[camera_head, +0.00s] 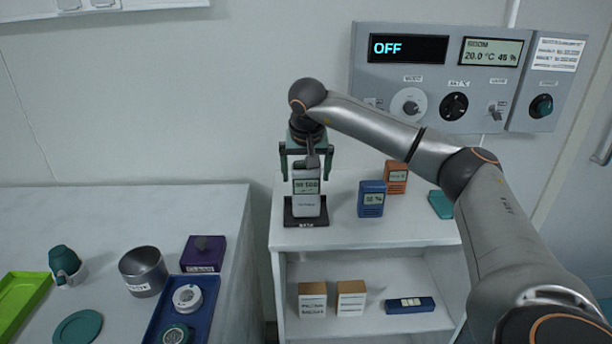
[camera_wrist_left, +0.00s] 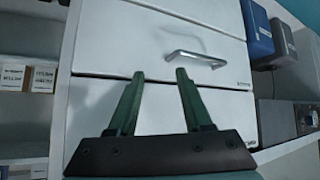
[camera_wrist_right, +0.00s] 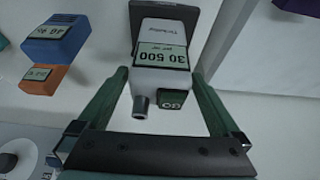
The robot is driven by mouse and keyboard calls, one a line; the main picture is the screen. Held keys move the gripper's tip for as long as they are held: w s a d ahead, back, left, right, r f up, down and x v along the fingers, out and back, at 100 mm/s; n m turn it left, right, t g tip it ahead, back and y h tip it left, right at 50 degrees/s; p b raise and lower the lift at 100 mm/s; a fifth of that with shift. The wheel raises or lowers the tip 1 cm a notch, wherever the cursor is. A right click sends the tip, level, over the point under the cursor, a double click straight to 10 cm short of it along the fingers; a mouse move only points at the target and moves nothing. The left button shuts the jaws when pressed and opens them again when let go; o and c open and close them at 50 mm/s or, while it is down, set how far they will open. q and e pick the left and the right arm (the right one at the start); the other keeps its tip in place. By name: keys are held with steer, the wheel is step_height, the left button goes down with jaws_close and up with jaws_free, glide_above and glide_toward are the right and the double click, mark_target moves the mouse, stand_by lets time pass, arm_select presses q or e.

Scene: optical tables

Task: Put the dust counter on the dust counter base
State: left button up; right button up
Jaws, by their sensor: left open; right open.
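The dust counter (camera_head: 307,192) is a white handheld device with a greenish display and a short grey nozzle on top. It stands upright on the dust counter base (camera_head: 306,221), a flat black block on the white shelf unit's top. In the right wrist view the counter (camera_wrist_right: 161,75) sits between the fingers, against the dark base (camera_wrist_right: 178,13). My right gripper (camera_head: 306,172) is open, its green fingers on either side of the counter's upper part, with gaps visible in the wrist view. My left gripper (camera_wrist_left: 155,78) is open and empty, facing a white drawer front.
A blue device (camera_head: 371,199), an orange device (camera_head: 396,177) and a teal item (camera_head: 441,204) lie right of the base. Small boxes (camera_head: 312,299) stand on the lower shelf. A control panel (camera_head: 456,78) is on the wall. The left table (camera_head: 110,215) holds a cup, trays and a tin.

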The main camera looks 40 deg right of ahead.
steer(key=v, duration=1.1)
steer(key=shift+p, duration=0.35)
